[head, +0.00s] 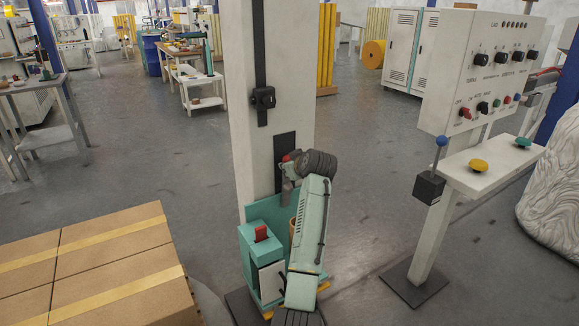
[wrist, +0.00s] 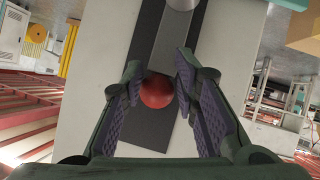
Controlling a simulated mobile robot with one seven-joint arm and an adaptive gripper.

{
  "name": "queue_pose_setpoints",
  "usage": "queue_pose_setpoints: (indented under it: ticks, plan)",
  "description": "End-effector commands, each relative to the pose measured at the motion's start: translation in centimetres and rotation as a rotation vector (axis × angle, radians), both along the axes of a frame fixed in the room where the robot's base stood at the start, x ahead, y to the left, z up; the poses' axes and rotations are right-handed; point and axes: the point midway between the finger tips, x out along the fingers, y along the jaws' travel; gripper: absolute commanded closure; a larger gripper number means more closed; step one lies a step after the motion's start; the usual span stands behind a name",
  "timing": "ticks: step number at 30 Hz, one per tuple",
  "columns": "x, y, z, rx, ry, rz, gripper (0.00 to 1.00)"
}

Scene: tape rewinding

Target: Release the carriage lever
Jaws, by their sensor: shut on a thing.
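The carriage lever has a round red knob (wrist: 157,91) in the middle of the wrist view, with a grey lever arm (wrist: 176,42) running up from it in front of a dark strip on a white post. My gripper (wrist: 159,70) has its two purple-padded fingers on either side of the knob and is shut on it. In the head view the knob shows only as a small red patch (head: 291,156) beside my dark wrist, at the dark plate low on the white post (head: 268,80). My arm hides part of the plate and the fingertips there.
A teal box (head: 262,262) with a red switch stands at the post's foot, close to my arm. Cardboard boxes (head: 98,262) lie at the lower left. A control panel (head: 490,75) on a stand is at the right. Open floor lies between the post and the stand.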

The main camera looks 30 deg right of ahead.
Motion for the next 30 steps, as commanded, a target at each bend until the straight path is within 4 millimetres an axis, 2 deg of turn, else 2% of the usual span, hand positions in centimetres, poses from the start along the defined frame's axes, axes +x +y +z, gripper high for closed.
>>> queue_pose_setpoints:
  ticks: [1,17,18,26,30]
  plan:
    - [-0.15,-0.87,1.4,-0.013,-0.01,-0.015,1.0]
    - [0.13,-0.82,1.27,-0.016,0.011,-0.013,1.0]
    - [0.15,-0.8,1.27,-0.015,0.012,-0.013,0.7]
    - [0.31,-0.51,1.2,-0.012,0.011,-0.008,0.52]
    - [0.41,-0.32,1.06,-0.011,0.013,-0.005,0.51]
